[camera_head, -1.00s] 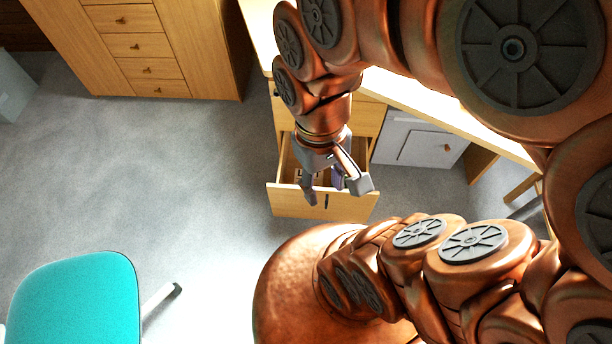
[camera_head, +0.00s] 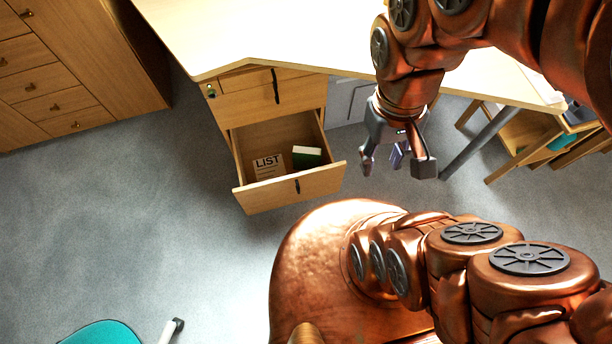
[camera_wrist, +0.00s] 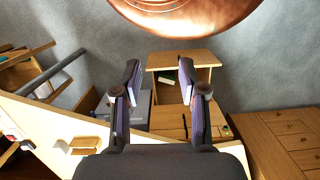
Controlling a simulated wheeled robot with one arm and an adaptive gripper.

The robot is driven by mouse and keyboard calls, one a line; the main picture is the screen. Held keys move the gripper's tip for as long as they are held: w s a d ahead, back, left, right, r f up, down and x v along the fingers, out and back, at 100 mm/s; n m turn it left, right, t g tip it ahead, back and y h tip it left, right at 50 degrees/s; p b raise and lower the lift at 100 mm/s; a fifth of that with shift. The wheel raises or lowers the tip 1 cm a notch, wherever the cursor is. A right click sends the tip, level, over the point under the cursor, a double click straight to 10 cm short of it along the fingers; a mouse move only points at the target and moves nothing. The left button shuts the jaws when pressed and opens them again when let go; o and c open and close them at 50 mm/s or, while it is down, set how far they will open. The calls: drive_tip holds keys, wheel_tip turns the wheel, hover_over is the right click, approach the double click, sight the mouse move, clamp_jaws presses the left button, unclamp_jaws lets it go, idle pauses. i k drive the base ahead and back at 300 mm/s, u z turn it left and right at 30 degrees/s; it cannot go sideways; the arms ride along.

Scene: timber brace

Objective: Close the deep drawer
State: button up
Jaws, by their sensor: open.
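The deep drawer (camera_head: 290,191) is the bottom drawer of the desk's wooden drawer unit, and it stands pulled well out. In the wrist view the drawer front (camera_wrist: 185,58) shows beyond and between my open fingers (camera_wrist: 161,88).
The desk top (camera_head: 270,30) spreads above the drawer unit. A grey cabinet (camera_head: 350,102) stands under the desk. A wooden chest of drawers (camera_head: 75,70) is at the left, and a teal chair (camera_head: 100,333) at the bottom left. Grey floor left of the drawer is clear.

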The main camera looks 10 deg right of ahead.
sight(255, 140)
drive_tip(key=z, duration=0.5)
drive_tip(key=k, duration=1.1)
drive_tip(key=u, duration=1.4)
drive_tip(key=i, duration=0.5)
drive_tip(key=z, duration=0.05)
